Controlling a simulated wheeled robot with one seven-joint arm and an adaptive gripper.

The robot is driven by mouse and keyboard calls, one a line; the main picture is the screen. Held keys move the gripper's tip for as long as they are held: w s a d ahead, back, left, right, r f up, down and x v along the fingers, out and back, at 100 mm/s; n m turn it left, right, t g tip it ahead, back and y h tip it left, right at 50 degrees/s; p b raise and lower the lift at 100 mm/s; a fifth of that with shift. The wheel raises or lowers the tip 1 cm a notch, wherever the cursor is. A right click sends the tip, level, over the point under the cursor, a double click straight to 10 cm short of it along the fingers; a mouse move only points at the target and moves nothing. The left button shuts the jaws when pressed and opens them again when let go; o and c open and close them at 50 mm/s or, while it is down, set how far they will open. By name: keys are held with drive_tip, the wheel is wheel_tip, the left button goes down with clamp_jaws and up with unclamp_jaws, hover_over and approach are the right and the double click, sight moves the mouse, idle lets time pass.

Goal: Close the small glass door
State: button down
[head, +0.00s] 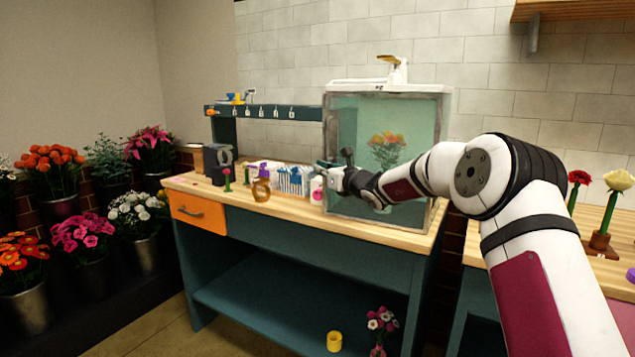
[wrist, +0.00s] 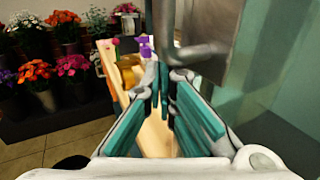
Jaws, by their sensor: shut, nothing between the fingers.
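The small glass door (head: 345,125) is a clear greenish pane in a grey frame on the front of a glass cabinet (head: 447,120) that stands on the workbench. The door lies across or very near the cabinet front; I cannot tell whether a gap is left. My gripper (head: 330,177) is at the door's left edge, shut and empty. In the wrist view, my gripper's teal fingers (wrist: 162,80) meet beside a curved grey metal handle (wrist: 192,52) on the door. I cannot tell whether they touch it.
Orange flowers (head: 386,150) stand inside the cabinet. A brown jar (head: 261,190) and several small items stand on the workbench (head: 300,222) left of the gripper. Potted flowers (head: 80,233) fill the far left. A yellow cup (head: 334,341) is below the bench.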

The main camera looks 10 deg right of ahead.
drive_tip(key=shift+w+d+m+t+h+b, duration=0.25)
drive_tip(key=shift+w+d+h, duration=0.1)
drive_tip(key=shift+w, duration=0.15)
drive_tip(key=shift+w+d+m+t+h+b, duration=0.15)
drive_tip(key=shift+w+d+m+h+b, duration=0.15)
drive_tip(key=shift+w, duration=0.2)
drive_tip(key=shift+s, duration=0.1)
